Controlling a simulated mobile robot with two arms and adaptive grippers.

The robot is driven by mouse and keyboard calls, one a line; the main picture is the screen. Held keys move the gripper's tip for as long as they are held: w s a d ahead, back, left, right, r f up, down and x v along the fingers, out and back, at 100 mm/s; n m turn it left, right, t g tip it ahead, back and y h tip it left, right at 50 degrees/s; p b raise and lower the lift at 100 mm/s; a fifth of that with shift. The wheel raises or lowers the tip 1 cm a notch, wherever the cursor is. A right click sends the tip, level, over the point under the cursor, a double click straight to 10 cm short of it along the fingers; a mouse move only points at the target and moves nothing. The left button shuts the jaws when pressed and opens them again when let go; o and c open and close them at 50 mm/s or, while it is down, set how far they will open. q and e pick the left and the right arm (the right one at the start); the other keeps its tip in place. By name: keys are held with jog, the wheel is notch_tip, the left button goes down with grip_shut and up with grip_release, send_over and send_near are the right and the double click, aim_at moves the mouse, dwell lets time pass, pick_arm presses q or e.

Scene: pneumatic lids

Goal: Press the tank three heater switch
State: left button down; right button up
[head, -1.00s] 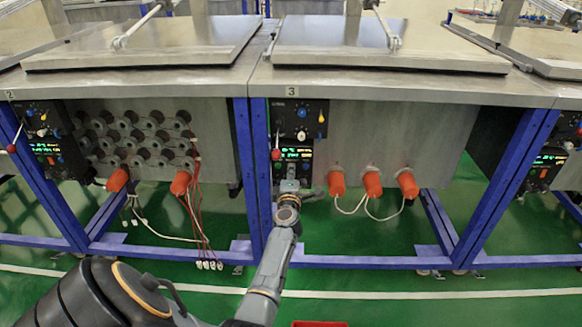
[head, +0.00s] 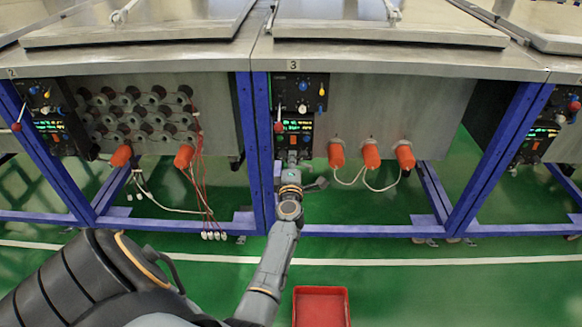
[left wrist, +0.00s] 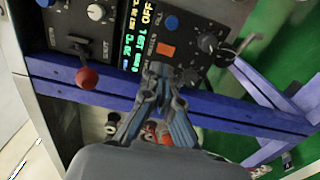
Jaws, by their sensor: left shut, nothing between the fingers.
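Lettering by the switch is too blurred to read surely. My left gripper (head: 292,160) is shut and empty at the panel's lower edge. In the left wrist view its fingertips (left wrist: 158,68) are just below the orange switch in the picture; contact cannot be told. My right gripper is not in view.
A red-knobbed lever (left wrist: 87,78) sticks out left of my fingertips. Several orange plugs (head: 371,156) with white cables hang right of the panel. A blue frame rail (left wrist: 230,112) crosses below. A red bin (head: 321,306) stands on the green floor.

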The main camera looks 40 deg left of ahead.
pick_arm(q)
jog(key=p+v, duration=0.1)
jog(key=v, duration=0.5)
jog(key=shift+r, duration=0.35)
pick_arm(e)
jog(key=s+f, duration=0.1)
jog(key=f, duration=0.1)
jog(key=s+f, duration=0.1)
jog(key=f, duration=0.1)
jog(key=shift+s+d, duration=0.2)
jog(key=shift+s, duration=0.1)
pick_arm(q)
jog(key=shift+a, duration=0.1)
